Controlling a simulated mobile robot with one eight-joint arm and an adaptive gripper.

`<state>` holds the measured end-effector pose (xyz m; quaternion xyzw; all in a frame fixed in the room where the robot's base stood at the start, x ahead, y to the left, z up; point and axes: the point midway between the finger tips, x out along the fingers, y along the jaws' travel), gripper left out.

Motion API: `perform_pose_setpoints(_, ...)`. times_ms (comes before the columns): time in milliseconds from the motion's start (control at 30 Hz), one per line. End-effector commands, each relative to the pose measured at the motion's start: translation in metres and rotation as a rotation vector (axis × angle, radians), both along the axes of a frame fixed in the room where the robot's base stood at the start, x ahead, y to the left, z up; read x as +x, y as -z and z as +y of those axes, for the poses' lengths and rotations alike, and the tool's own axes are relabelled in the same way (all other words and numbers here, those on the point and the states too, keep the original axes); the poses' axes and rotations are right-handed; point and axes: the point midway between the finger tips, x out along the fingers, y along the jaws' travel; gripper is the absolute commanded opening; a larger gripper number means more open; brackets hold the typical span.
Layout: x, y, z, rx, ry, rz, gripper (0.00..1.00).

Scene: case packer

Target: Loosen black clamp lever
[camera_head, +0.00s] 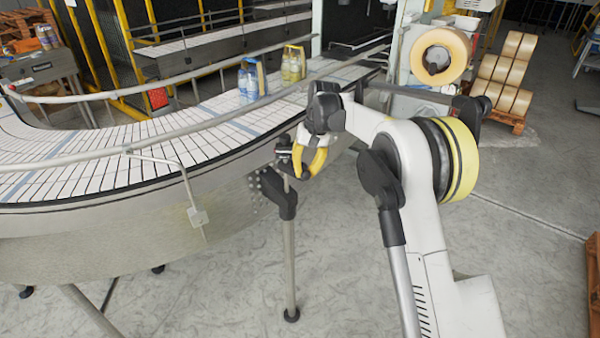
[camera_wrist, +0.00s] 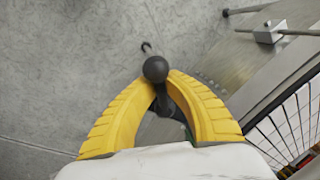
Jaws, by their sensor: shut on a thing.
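In the wrist view, the two yellow ribbed fingers of my gripper (camera_wrist: 162,82) come together on a black clamp lever (camera_wrist: 155,69), whose round knob shows between the fingertips. The rest of the lever is partly hidden between the fingers. In the head view, my gripper (camera_head: 304,168) is at the outer side of the conveyor, just above a black leg bracket. The lever is small and dark there, and mostly hidden by the fingers.
The curved conveyor (camera_head: 120,160) with its guide rail runs along the left. Bottle packs (camera_head: 250,80) stand on its belt. A support leg (camera_head: 289,265) stands below my gripper. A rail clamp (camera_head: 197,215) sticks out from the conveyor side. Open grey floor lies in front.

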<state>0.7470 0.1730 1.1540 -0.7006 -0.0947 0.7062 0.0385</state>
Motion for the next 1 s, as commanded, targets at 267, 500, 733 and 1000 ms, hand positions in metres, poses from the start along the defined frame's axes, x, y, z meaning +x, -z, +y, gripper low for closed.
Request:
perform_pose_setpoints(267,0.004,0.000,-0.013,0.000,-0.261,0.000,0.00)
perform_pose_setpoints(500,0.009,-0.001,-0.022,0.000,-0.477,0.001,0.00)
perform_pose_setpoints(733,0.014,-0.001,-0.029,-0.001,-0.641,0.001,0.00)
perform_pose_setpoints(1000,0.018,-0.001,-0.032,0.000,-0.753,-0.001,0.00)
